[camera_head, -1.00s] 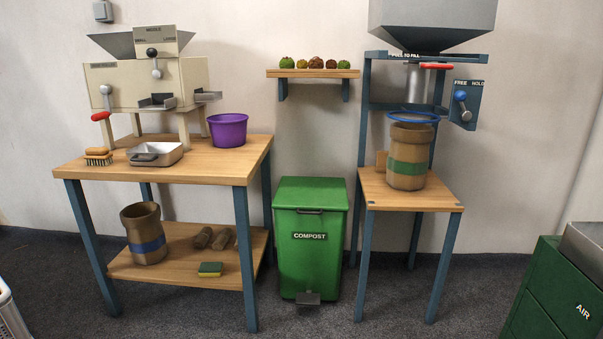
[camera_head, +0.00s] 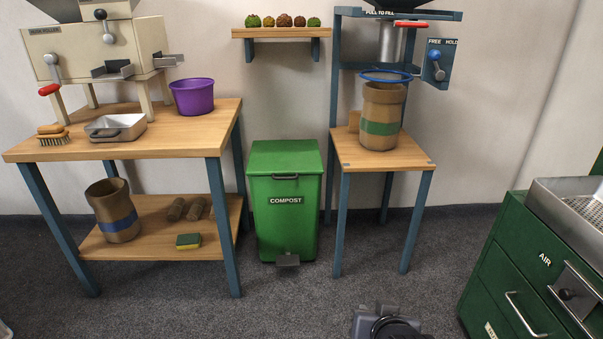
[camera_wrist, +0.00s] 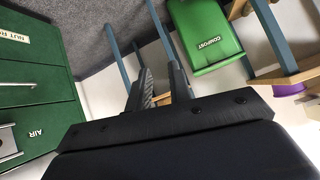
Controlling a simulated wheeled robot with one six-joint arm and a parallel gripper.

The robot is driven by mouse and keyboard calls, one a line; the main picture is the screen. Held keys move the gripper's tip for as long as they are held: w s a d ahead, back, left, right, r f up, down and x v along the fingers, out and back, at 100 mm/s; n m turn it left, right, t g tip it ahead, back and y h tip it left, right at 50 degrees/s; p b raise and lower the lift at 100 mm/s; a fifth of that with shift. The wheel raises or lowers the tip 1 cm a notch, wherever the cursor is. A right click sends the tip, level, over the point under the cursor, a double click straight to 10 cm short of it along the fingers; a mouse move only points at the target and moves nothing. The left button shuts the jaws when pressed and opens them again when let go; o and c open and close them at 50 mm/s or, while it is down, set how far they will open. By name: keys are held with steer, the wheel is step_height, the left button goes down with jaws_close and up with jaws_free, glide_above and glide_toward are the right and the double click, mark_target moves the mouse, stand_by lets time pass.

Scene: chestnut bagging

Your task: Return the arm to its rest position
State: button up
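In the wrist view, my gripper (camera_wrist: 160,82) shows two dark fingers with a gap between them. Nothing is held in the gap. The wrist picture is tilted, with the green compost bin (camera_wrist: 207,40) beyond the fingers at upper right and a green cabinet (camera_wrist: 35,95) at left. In the head view, a grey and black part of my arm (camera_head: 385,322) shows at the bottom edge, right of centre. The fingers cannot be made out there.
The workbench (camera_head: 165,145) stands at left and the compost bin (camera_head: 285,215) in the middle. The filling stand (camera_head: 415,160) holds a brown sack (camera_head: 381,105). The green cabinet (camera_head: 505,270) is at right. Grey floor (camera_head: 290,310) in front is clear.

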steer(key=shift+w+r, duration=0.25)
steer(key=shift+f, duration=0.1)
